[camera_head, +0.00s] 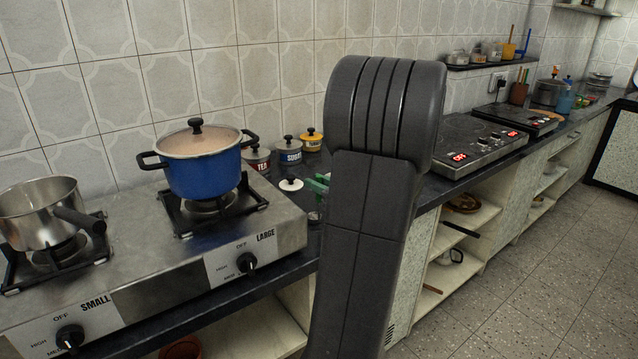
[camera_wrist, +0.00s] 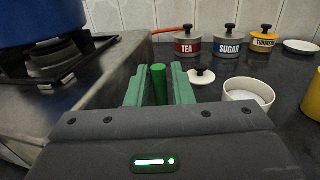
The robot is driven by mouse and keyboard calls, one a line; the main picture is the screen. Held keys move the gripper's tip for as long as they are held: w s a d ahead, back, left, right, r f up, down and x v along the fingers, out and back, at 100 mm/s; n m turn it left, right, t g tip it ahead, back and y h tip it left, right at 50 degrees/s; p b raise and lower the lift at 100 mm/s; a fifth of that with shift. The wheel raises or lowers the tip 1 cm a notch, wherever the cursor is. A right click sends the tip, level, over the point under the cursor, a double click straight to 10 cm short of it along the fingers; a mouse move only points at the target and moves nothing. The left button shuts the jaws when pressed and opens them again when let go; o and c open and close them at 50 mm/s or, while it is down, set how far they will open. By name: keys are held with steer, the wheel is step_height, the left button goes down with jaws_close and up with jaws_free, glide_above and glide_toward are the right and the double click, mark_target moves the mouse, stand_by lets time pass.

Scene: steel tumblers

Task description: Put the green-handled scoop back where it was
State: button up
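My gripper (camera_wrist: 160,85) has green fingers and appears closed around an upright green handle (camera_wrist: 159,84), the green-handled scoop's. The scoop's lower part is hidden behind my gripper body. In the head view only a bit of my green fingers (camera_head: 319,184) shows beside my dark arm. An open pot with white contents (camera_wrist: 248,93) stands on the counter, to the right of my gripper. A loose white lid with a black knob (camera_wrist: 201,76) lies beside it. Lidded canisters marked TEA (camera_wrist: 187,43), SUGAR (camera_wrist: 228,42) and TURMERIC (camera_wrist: 264,43) stand behind.
A steel stove (camera_head: 150,270) is on the left, with a blue pot (camera_head: 203,174) and a steel saucepan (camera_head: 38,214). A yellow container (camera_wrist: 313,95) is at the wrist view's right edge. A white dish (camera_wrist: 301,46) lies beyond. Hotplates (camera_head: 480,142) stand farther right.

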steer(key=shift+o, duration=0.8)
steer(key=shift+r, duration=0.1)
steer(key=shift+r, duration=0.2)
steer(key=p+v, duration=0.1)
steer(key=v, duration=1.1)
steer(key=shift+f, duration=0.1)
